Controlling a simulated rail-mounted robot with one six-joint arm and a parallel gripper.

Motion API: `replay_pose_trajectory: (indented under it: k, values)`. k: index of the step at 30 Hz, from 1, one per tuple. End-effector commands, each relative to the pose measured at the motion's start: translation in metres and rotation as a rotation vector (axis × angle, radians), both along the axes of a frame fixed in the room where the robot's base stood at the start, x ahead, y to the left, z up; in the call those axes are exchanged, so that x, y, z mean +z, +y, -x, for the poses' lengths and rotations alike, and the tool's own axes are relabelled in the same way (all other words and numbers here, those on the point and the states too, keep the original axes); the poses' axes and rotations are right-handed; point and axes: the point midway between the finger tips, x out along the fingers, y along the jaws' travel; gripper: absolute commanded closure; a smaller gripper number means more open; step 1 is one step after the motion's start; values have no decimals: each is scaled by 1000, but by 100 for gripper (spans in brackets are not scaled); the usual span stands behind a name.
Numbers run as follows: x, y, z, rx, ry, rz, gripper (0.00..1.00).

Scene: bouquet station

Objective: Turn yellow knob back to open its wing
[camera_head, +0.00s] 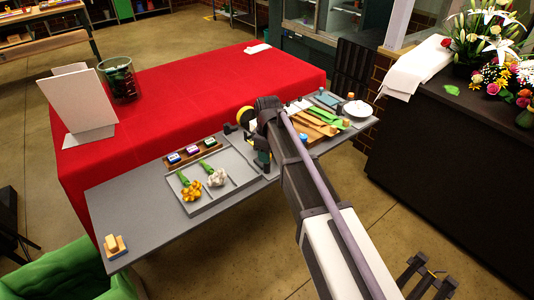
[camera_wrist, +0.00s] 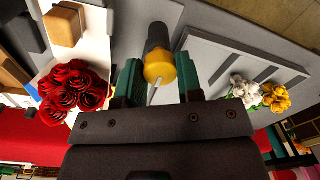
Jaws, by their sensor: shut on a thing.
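The yellow knob (camera_wrist: 159,68) has a dark cylindrical top and a thin pale pin below. In the wrist view it sits between the two green-padded fingers of my gripper (camera_wrist: 157,85), close against the right finger. My gripper is shut on it. In the head view my gripper (camera_head: 263,160) points down at the bench, beside the grey tray, and the arm hides what it holds. A yellow rounded piece (camera_head: 245,116) shows left of my wrist; I cannot tell what it belongs to. I cannot tell which panel is the wing.
The grey tray (camera_head: 228,191) holds a yellow flower (camera_head: 191,191) and a white flower (camera_head: 217,178). Red roses (camera_wrist: 73,88) lie left of the fingers. Green and wooden strips (camera_head: 318,124) and a white bowl (camera_head: 358,110) are at right. The red table (camera_head: 190,92) is behind.

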Motion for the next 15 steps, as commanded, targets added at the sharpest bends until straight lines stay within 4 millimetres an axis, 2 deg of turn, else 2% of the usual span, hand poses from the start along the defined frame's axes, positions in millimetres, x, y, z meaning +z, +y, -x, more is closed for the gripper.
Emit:
replay_pose_trajectory:
  k: [6, 7, 14, 15]
  values:
    - [0, 0, 0, 0, 1, 0, 90]
    - [0, 0, 0, 0, 1, 0, 64]
    - [0, 0, 0, -1, 0, 0, 42]
    - [0, 0, 0, -1, 0, 0, 41]
